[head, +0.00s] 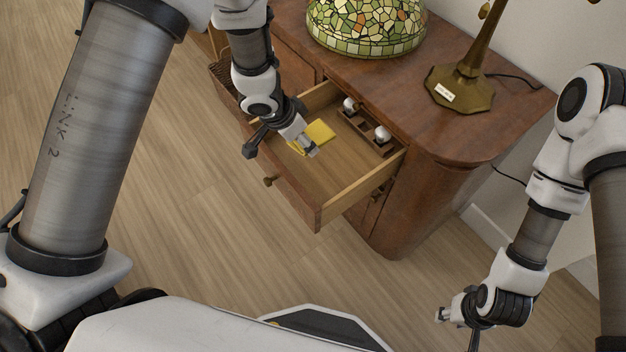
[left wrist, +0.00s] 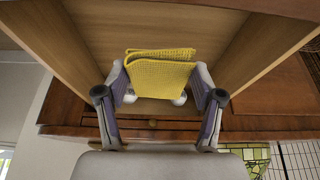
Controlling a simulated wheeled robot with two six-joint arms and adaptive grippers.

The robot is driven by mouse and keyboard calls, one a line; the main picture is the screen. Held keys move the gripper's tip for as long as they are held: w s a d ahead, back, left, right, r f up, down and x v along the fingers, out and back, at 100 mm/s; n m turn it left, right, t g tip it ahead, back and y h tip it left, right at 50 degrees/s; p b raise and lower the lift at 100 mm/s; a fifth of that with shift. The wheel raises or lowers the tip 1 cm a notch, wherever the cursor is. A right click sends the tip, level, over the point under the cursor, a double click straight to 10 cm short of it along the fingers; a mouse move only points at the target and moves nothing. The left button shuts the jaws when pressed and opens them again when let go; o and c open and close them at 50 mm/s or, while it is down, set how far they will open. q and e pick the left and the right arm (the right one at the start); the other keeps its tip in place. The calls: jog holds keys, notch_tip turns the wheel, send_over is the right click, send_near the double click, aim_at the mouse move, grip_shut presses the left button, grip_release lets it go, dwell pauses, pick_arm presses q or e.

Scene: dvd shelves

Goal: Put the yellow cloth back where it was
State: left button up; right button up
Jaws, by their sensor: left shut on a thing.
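The yellow cloth (head: 320,132) is folded and shows at the open drawer (head: 343,174) of the wooden cabinet. In the left wrist view the cloth (left wrist: 160,72) spans the gap between both fingertips. My left gripper (head: 282,150) reaches over the drawer from above and is shut on the cloth; its hand hides part of the cloth in the head view. Whether the cloth touches the drawer floor I cannot tell. My right gripper (head: 456,328) hangs at the lower right, away from the cabinet, with its fingers apart and nothing between them.
A small divided wooden tray (head: 366,128) with white-topped items lies at the drawer's right end. A stained-glass lampshade (head: 366,28) and a brass lamp base (head: 460,88) stand on the cabinet top (head: 420,125). The floor in front is clear.

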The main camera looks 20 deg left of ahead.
aim_at(307, 168)
pick_arm(q)
jog(key=f+b, duration=0.2)
jog(key=f, duration=0.2)
jog(key=f+b, duration=0.3)
jog(key=f, duration=0.2)
jog(key=shift+s+d+f, duration=0.15)
jog(key=shift+s+f, duration=0.05)
jog(key=shift+f, duration=0.25)
jog(key=o, duration=1.2)
